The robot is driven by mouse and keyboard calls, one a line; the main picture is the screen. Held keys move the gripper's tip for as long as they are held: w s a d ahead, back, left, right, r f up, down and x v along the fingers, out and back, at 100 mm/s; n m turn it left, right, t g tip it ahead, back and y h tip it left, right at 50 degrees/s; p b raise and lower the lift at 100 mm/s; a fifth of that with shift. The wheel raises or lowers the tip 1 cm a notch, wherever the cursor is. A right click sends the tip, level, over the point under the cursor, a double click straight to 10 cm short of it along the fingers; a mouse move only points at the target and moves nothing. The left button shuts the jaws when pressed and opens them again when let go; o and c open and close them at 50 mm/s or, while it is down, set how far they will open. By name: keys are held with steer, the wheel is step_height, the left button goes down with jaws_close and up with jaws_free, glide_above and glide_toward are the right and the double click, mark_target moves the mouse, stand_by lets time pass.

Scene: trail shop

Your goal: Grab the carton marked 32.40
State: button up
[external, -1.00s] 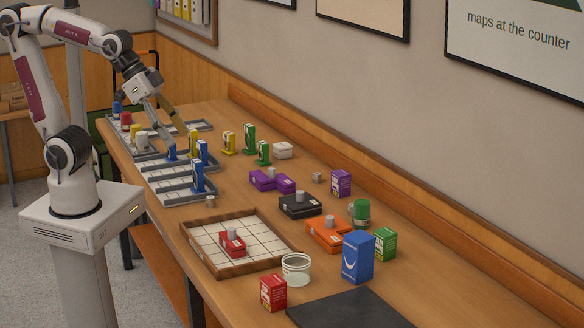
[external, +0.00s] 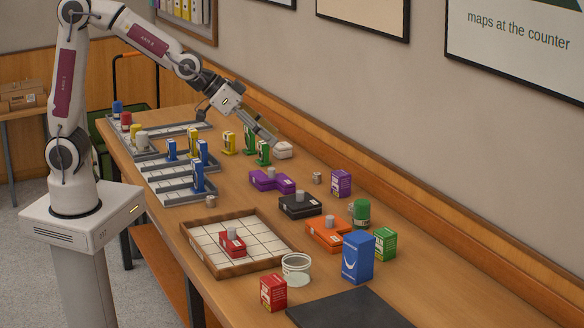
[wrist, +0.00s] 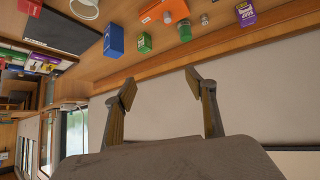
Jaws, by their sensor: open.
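Several cartons stand on the bench: a red carton (external: 273,292), a blue carton (external: 357,257), a green carton (external: 384,244) and a purple carton (external: 341,183). I cannot read 32.40 on any of them. The wrist view also shows the blue carton (wrist: 113,41), the green carton (wrist: 145,43), the purple carton (wrist: 246,14) and the red carton (wrist: 29,6). My gripper (external: 270,137) is open and empty above the back of the bench, near the green upright pieces. Its spread fingers show in the wrist view (wrist: 160,87), apart from every carton.
A wooden tray (external: 240,268) holds a red block with a grey knob. A dark mat (external: 345,310) lies in front. The wall runs behind.

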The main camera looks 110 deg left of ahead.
steer(key=w+a+f+n+y, duration=0.2)
steer(key=w+a+f, duration=0.3)
steer(key=a, duration=0.4)
steer(key=n+y, duration=0.3)
steer(key=y, duration=0.2)
glide_toward(341, 173)
steer(key=w+a, duration=0.2)
steer(key=shift+s+d+f, duration=0.1)
steer(key=shift+s+f, duration=0.15)
steer(key=shift+f, duration=0.15)
steer(key=shift+x, duration=1.3)
steer(key=shift+w+f, duration=0.1)
steer(key=shift+x, duration=2.5)
